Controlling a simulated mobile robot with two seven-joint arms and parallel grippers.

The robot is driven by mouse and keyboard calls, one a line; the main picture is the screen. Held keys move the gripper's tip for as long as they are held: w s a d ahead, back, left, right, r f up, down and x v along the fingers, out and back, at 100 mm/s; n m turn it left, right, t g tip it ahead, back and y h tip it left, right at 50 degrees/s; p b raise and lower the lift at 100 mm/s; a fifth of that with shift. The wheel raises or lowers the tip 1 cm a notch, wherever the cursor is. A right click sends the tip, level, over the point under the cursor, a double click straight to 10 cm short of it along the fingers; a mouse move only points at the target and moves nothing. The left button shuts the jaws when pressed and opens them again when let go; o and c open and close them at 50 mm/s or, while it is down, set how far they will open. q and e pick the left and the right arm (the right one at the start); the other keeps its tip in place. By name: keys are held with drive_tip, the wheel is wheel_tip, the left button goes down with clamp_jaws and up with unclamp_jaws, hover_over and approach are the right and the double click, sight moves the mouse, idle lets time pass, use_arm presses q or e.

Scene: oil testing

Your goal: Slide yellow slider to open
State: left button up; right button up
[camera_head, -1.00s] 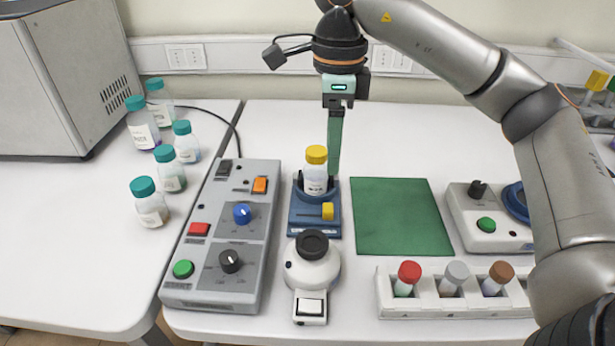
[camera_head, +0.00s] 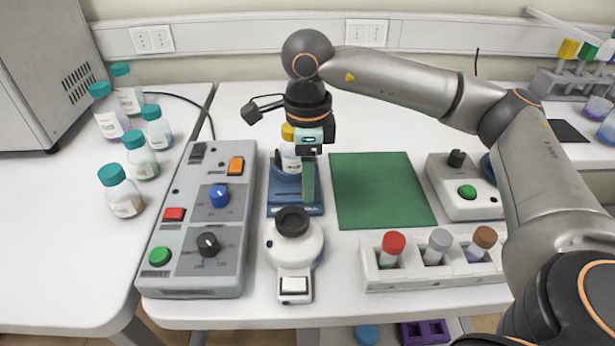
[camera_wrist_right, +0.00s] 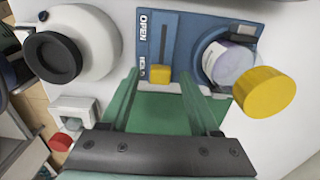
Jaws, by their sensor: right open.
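The yellow slider (camera_wrist_right: 160,74) shows in the right wrist view at one end of its slot, beside a small label and away from the end marked OPEN. In the head view my gripper covers it. The slider sits on a blue device (camera_head: 281,197), which holds a clear vial (camera_head: 290,157) with a yellow cap (camera_wrist_right: 264,92). My right gripper (camera_head: 308,199) is over the front right of the device, fingers pointing down. Its green fingers (camera_wrist_right: 160,80) are open, one on each side of the slider; contact cannot be told. My left gripper is not in view.
A grey control box (camera_head: 203,225) stands left of the device. A white round instrument (camera_head: 297,247) stands close in front. A green mat (camera_head: 380,190) lies right, with a white vial rack (camera_head: 410,278) in front of it. Teal-capped bottles (camera_head: 130,195) stand far left.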

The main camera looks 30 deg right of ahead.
drive_tip(key=shift+f, duration=0.1)
clamp_jaws()
idle(0.5)
idle(0.9)
